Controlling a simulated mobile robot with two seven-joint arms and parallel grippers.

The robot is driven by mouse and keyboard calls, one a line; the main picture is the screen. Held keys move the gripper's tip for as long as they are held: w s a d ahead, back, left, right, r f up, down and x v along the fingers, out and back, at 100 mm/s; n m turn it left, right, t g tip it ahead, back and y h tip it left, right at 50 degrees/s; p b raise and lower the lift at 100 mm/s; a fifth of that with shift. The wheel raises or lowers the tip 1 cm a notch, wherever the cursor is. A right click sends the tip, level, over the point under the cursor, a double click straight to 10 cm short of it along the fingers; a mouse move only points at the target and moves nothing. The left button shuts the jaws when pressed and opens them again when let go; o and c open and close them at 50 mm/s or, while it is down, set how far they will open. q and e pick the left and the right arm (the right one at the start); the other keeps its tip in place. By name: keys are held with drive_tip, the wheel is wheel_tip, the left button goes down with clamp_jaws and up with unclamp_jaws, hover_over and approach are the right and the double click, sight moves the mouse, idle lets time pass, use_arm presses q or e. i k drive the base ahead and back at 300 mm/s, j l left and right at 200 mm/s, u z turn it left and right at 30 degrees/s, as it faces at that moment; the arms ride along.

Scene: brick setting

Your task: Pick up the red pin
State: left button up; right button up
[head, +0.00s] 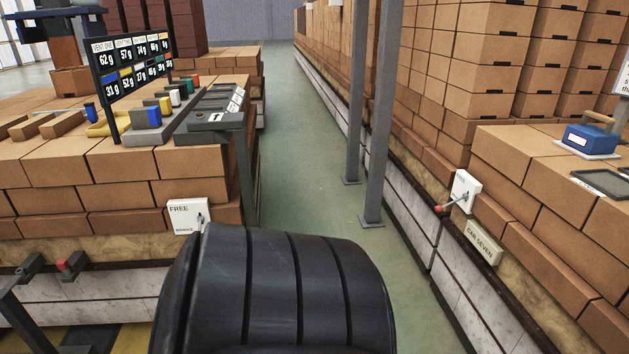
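No piece is clearly the red pin. A small red piece (63,266) sits at the end of a dark grey bracket at the lower left, low beside the brick stack. A red block (193,81) stands at the far end of a row of coloured blocks on the left stack. Neither gripper is visible, so nothing shows in a grip.
A black ribbed rounded part, probably mine, fills the bottom centre. A display board (133,65) stands on the left stack (115,165). Grey posts (379,110) stand beside the right stack. A blue handled box (589,138) sits at right. The green aisle floor (300,150) is clear.

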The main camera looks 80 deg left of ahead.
sight(62, 265)
drive_tip(key=u, duration=0.55)
drive_tip(key=j+u, duration=0.1)
drive_tip(key=u, duration=0.45)
drive_tip(key=i+u, duration=0.1)
drive_tip(key=u, duration=1.55)
drive_tip(key=i+l+u, duration=0.1)
drive_tip(key=u, duration=1)
drive_tip(key=l+u, duration=0.1)
drive_tip(key=u, duration=0.45)
